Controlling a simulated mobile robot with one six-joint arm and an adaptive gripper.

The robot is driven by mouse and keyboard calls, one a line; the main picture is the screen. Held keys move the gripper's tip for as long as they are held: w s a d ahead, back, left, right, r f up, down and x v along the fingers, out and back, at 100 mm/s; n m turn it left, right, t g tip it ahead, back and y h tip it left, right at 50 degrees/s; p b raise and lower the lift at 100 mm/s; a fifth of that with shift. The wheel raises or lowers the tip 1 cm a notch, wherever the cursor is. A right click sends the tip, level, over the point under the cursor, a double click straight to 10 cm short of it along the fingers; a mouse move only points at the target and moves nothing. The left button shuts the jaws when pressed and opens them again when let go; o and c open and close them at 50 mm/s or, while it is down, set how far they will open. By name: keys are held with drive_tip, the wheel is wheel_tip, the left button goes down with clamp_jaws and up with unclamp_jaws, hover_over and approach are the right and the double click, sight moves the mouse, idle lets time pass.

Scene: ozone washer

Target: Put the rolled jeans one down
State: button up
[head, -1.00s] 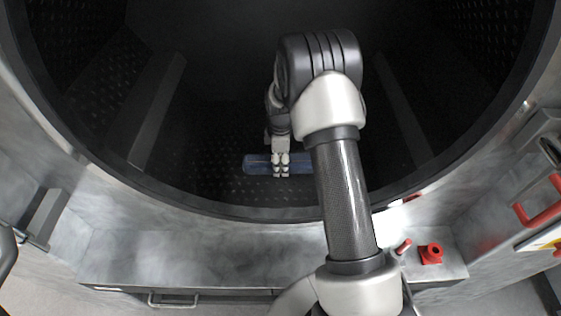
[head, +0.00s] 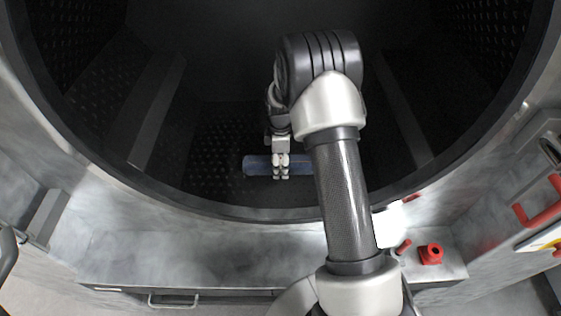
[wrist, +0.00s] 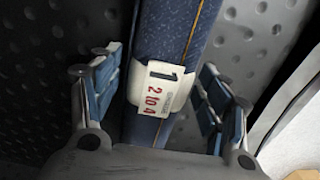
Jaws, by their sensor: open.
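The rolled jeans (head: 257,166) are a dark blue roll lying crosswise low inside the drum. In the wrist view the roll (wrist: 168,38) has an orange seam line and a white tag (wrist: 157,89) printed "1" and "2 to 4". My gripper (head: 281,167) is over the middle of the roll. In the wrist view its blue-padded fingers are open, one on each side of the roll, with a gap visible at both sides. The roll appears to rest on the dimpled drum floor. Its middle is partly hidden by my gripper in the head view.
The drum's dark dimpled wall (head: 220,140) surrounds the roll, with raised ribs (head: 157,110) at left and right. The round metal rim (head: 130,190) is in front. Red knobs (head: 431,253) and a red handle (head: 540,208) are outside at right. Drum floor beside the roll is clear.

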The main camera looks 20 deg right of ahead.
drive_tip(key=s+a+r+m+t+p, duration=0.1)
drive_tip(key=s+r, duration=0.1)
drive_tip(key=r, duration=0.9)
drive_tip(key=s+a+r+m+p, duration=0.1)
drive_tip(key=s+a+r, duration=0.1)
drive_tip(key=r, duration=0.8)
drive_tip(key=s+a+r+m+t, duration=0.1)
drive_tip(key=s+a+r+m, duration=0.25)
drive_tip(key=s+r, duration=0.35)
drive_tip(key=s+a+r+m+t, duration=0.15)
drive_tip(key=s+r+m, duration=0.3)
drive_tip(key=s, duration=0.55)
drive_tip(key=s+a+m+t, duration=0.1)
drive_tip(key=s+a+m, duration=0.1)
drive_tip(key=s, duration=0.7)
drive_tip(key=shift+s+a+f+m, duration=0.25)
drive_tip(key=shift+s+f+m, duration=0.15)
drive_tip(key=shift+m, duration=0.3)
